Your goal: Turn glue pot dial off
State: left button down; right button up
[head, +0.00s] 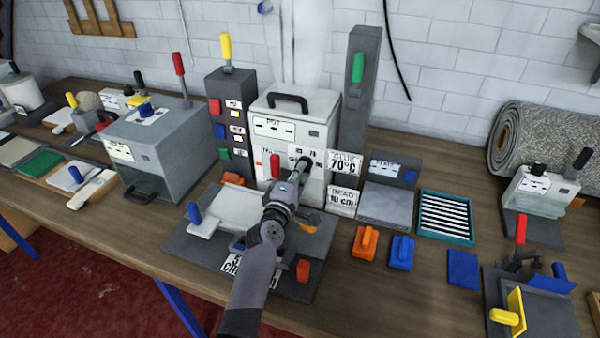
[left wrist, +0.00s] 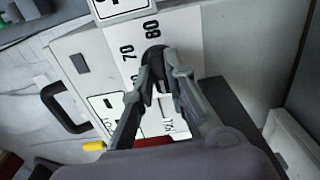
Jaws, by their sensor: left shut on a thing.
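The glue pot (head: 318,108) is a white box with a dark top handle, standing at the middle back of the bench. Its black dial (head: 304,162) is on the lower front, beside a printed number scale. In the left wrist view, the dial (left wrist: 156,56) sits between the fingertips, with 70 and 80 printed close by; the fingers hide part of it and of the scale. My left gripper (head: 298,172) is shut on the dial, and its fingers (left wrist: 160,62) show on both sides of it. I cannot read the dial's setting. My right gripper is not in view.
A sign reading 70 °C (head: 345,163) stands right of the dial. A dark tower with a yellow lever (head: 226,46) and a grey post with a green handle (head: 358,68) flank the pot. A grey board (head: 190,249) lies beneath my arm; orange and blue blocks lie right.

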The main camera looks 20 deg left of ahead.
pick_arm(q)
jog(key=shift+f, duration=0.15)
jog(key=c, duration=1.6)
grip_release()
jog(key=shift+s, duration=0.1)
jog(key=s, duration=1.2)
jog(key=shift+a, duration=0.2)
